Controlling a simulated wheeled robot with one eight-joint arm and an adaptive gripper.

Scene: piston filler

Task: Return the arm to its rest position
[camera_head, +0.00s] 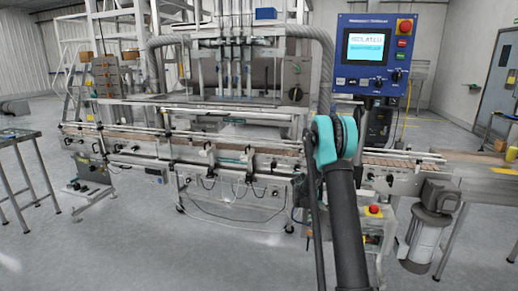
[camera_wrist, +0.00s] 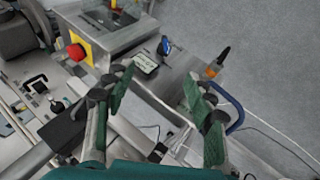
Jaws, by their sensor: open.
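My gripper (camera_wrist: 158,78) shows in the wrist view with its two green-padded fingers spread apart and nothing between them. Beneath the fingers is a grey machine box with a red button on a yellow plate (camera_wrist: 77,50), a pale tag (camera_wrist: 145,63) and a small blue item (camera_wrist: 165,46). How far the fingers are from these I cannot tell. In the head view my dark arm with its teal joint (camera_head: 335,142) rises in front of the conveyor (camera_head: 270,153). My gripper is hidden there.
The blue control panel (camera_head: 370,56) stands behind my arm, its screen seeming to read "ISOLATED". A low box carries a red button (camera_head: 374,209). A motor unit (camera_head: 430,228) is to the right. A metal table (camera_head: 14,137) is at far left. The front floor (camera_head: 150,255) is clear.

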